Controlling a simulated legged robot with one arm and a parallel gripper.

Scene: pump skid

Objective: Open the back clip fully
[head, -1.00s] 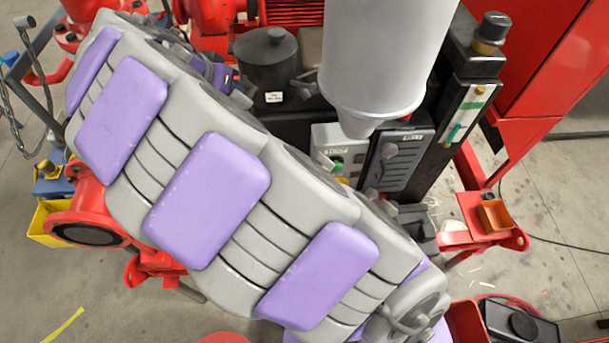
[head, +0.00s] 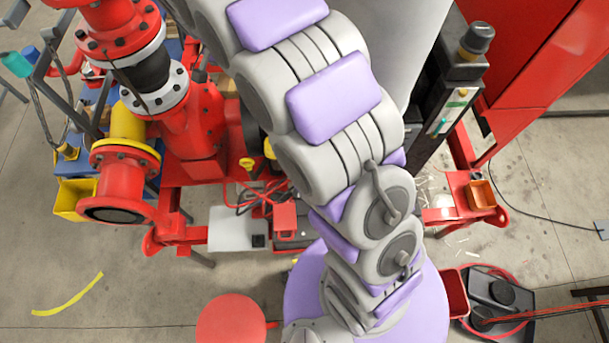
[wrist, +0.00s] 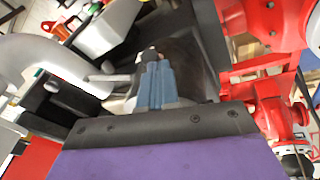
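My gripper (wrist: 155,85) shows in the wrist view as two blue-grey fingers side by side with almost no gap between them. Their tips are in front of a dark rounded body (wrist: 187,52), and a small dark knob shows at the tips. I cannot tell whether the fingers touch it. A short grey lever (wrist: 108,77) sticks out just left of the fingers. I cannot make out the back clip for certain in either view. In the head view my arm hides the gripper and the middle of the skid.
Red flanged piping (head: 190,120) stands left of my arm in the head view. A black post with a knob (head: 460,75) and a red cabinet (head: 545,60) stand right.

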